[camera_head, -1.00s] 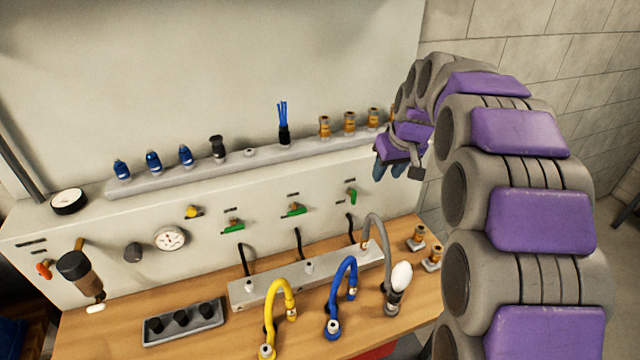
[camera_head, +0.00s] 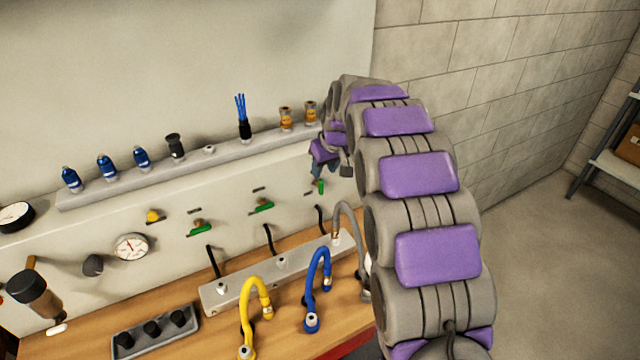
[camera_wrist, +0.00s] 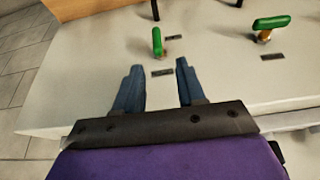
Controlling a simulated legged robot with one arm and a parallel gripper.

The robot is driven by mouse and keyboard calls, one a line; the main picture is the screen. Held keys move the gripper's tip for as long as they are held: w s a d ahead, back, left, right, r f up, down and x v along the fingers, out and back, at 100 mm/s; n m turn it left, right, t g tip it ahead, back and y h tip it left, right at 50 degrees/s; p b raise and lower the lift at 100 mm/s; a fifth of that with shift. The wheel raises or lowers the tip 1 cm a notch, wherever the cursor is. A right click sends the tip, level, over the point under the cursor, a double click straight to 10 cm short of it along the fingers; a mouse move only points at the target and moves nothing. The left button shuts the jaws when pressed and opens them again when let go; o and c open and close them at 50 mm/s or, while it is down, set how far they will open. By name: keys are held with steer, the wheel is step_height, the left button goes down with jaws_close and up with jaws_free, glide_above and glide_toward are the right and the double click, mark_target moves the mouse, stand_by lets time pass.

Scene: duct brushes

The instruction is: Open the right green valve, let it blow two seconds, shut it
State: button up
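The right green valve (camera_head: 318,186) is on the panel front, partly covered by my gripper in the head view. In the wrist view its green handle (camera_wrist: 157,42) stands crosswise to the handle of the middle green valve (camera_wrist: 270,22). The middle valve (camera_head: 262,206) and left green valve (camera_head: 199,229) both have near-level handles in the head view. My gripper (camera_wrist: 158,66) is open and empty. Its two blue-grey fingers are apart, with the right valve just beyond and between their tips. I see no contact. In the head view the gripper (camera_head: 319,168) is just above the valve.
A ledge (camera_head: 225,144) with blue fittings, brushes and brass fittings runs above the valves. Below, a manifold block (camera_head: 225,290) sits on the wooden bench with a yellow hose (camera_head: 255,300), a blue hose (camera_head: 317,285) and a grey hose (camera_head: 345,212). A gauge (camera_head: 131,247) is at left.

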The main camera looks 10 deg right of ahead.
mark_target(321, 180)
steer(key=x, duration=0.3)
steer(key=b+x, duration=0.1)
steer(key=x, duration=0.3)
steer(key=shift+d+f, duration=0.15)
steer(key=shift+d, duration=0.05)
steer(key=shift+a, duration=0.1)
steer(key=shift+c, duration=0.3)
steer(key=shift+a, duration=0.1)
steer(key=c, duration=0.3)
jaws_close()
